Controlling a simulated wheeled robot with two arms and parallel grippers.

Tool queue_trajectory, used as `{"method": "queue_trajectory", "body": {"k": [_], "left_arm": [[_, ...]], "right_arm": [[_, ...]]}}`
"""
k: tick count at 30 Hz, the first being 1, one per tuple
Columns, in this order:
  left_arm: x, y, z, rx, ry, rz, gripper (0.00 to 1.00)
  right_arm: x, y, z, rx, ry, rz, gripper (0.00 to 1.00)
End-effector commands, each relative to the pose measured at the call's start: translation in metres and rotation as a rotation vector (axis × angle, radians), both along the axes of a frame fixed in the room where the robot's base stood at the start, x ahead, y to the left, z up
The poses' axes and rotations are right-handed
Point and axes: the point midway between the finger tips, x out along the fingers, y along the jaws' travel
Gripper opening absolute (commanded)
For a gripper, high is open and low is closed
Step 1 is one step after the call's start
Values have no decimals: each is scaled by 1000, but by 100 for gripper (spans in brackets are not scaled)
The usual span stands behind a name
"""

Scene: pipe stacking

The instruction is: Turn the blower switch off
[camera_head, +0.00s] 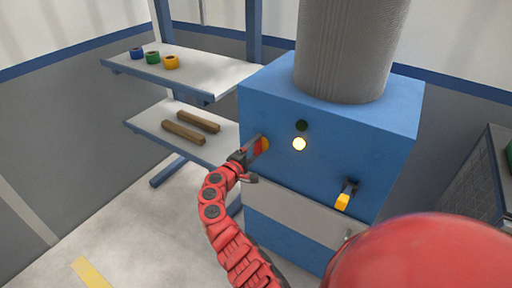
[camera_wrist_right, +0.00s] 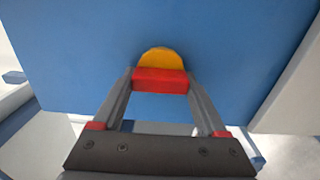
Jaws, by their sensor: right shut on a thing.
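The blower is a blue box (camera_head: 340,125) with a thick grey duct (camera_head: 352,45) rising from its top. On the left of its front face is a rotary switch with a red handle (camera_wrist_right: 160,79) on a round yellow base (camera_wrist_right: 159,58). In the head view the switch (camera_head: 264,144) is partly hidden by my right gripper (camera_head: 252,150). The right wrist view shows the gripper's fingers (camera_wrist_right: 160,88) on both sides of the red handle, shut on it. My left gripper is not in view.
Right of the switch are a lit pale yellow lamp (camera_head: 299,144) and a dark lamp (camera_head: 302,125) above it. A yellow-ended lever (camera_head: 343,201) sticks out lower right. Left are an upper shelf (camera_head: 215,75) with coloured rolls (camera_head: 153,57) and a lower shelf (camera_head: 150,118) with brown bars (camera_head: 183,132).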

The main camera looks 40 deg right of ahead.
Motion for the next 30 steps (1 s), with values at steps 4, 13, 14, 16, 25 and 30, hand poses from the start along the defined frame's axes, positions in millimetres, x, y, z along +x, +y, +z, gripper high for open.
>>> {"method": "queue_trajectory", "body": {"k": [4, 13, 14, 16, 25, 30], "left_arm": [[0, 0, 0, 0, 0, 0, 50], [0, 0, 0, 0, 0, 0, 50], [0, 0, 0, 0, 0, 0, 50], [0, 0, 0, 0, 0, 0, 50], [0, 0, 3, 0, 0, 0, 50], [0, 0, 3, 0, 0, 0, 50]], "right_arm": [[1, 1, -1, 0, 2, 3, 19], [0, 0, -1, 1, 1, 2, 100], [0, 0, -1, 0, 1, 1, 100], [0, 1, 0, 0, 1, 1, 100], [-13, 36, 0, -1, 0, 8, 100], [-31, 79, -1, -2, 2, 8, 100]]}}
